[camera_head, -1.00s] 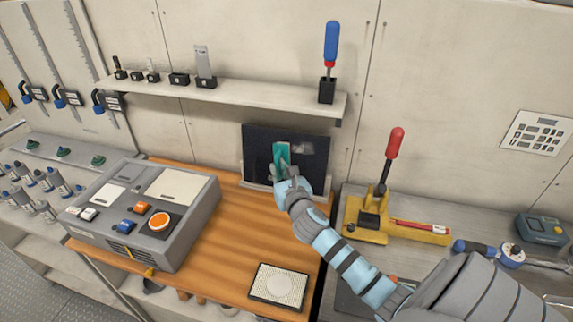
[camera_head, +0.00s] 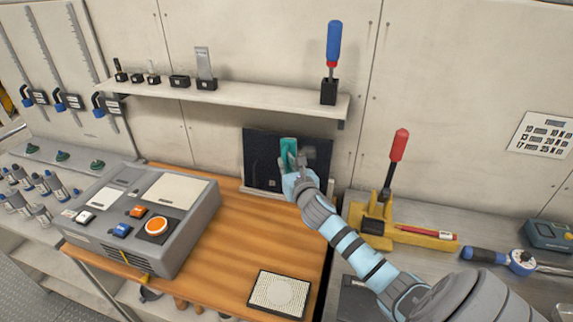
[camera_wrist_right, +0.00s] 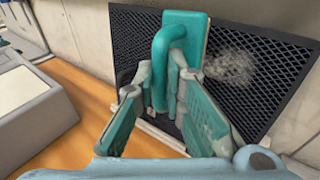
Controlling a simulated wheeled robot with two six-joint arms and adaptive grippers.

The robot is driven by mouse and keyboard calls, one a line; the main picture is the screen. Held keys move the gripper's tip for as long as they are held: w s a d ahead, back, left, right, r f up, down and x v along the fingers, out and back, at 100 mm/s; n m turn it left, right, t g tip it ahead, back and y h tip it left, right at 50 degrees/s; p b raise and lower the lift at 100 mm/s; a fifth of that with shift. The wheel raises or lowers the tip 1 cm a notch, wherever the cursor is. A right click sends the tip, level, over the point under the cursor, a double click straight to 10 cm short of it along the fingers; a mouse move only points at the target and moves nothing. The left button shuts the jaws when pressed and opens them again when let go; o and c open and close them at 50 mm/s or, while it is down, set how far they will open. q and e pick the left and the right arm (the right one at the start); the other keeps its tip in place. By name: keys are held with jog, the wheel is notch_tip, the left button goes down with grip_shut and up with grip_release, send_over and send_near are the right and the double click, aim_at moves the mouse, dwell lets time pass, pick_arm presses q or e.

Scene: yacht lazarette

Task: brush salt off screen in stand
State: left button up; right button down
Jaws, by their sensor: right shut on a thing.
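A dark mesh screen (camera_head: 262,165) stands upright in a light stand (camera_head: 270,193) at the back of the wooden worktop, against the wall. A pale, powdery salt patch (camera_wrist_right: 230,68) lies on the mesh to the right of the brush. My right gripper (camera_head: 297,172) is shut on the handle of a teal brush (camera_head: 288,150). In the right wrist view the brush (camera_wrist_right: 186,35) is upright in front of the screen, with its head above the fingers. Whether its bristles touch the mesh cannot be told. My left gripper is not in view.
A shelf (camera_head: 230,95) with small tools and a blue-handled tool (camera_head: 333,45) overhangs the screen. A grey control box (camera_head: 140,220) stands left, and a yellow stand with a red-handled lever (camera_head: 399,145) stands right. A pale pad (camera_head: 280,293) lies near the front edge.

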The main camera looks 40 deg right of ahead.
jog(key=shift+w+d+f, duration=0.1)
jog(key=shift+w+d, duration=0.45)
jog(key=shift+d, duration=0.25)
dwell(0.4)
jog(key=shift+s+d+p, duration=0.8)
jog(key=shift+s+d, duration=1.3)
jog(key=shift+s, duration=0.85)
jog(key=w+a, duration=0.1)
jog(key=w, duration=0.1)
jog(key=w+a+p, duration=0.1)
jog(key=w, duration=0.1)
jog(key=w+a+p, duration=0.1)
jog(key=w+a, duration=0.1)
